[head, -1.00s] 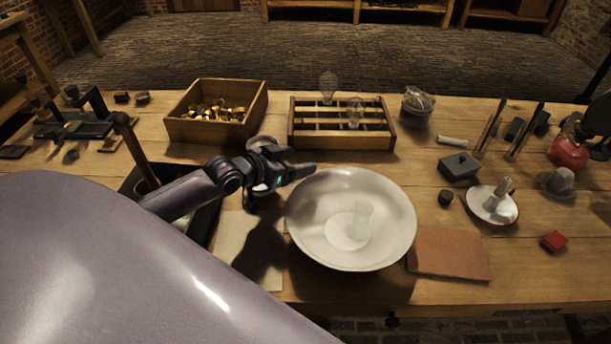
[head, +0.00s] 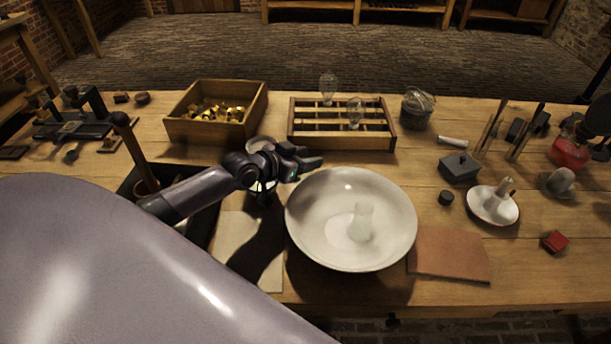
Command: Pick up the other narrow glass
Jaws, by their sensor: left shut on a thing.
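One narrow glass (head: 362,222), clear and pale, stands in the wide white bowl (head: 300,232) at the middle of the table. My left gripper (head: 309,162) is above the table at the bowl's back left rim, pointing right. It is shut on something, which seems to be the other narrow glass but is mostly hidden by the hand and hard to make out. A small pale, glassy patch shows beneath the hand; I cannot tell what it belongs to. My right gripper is not in view.
A wooden box of brass parts (head: 262,107) and a slatted rack (head: 345,143) with glass bulbs stand behind. A brown tile (head: 450,255) lies right of the bowl. A white candle dish (head: 482,207) and grey box (head: 459,167) stand farther right. A dark tray (head: 205,222) lies left.

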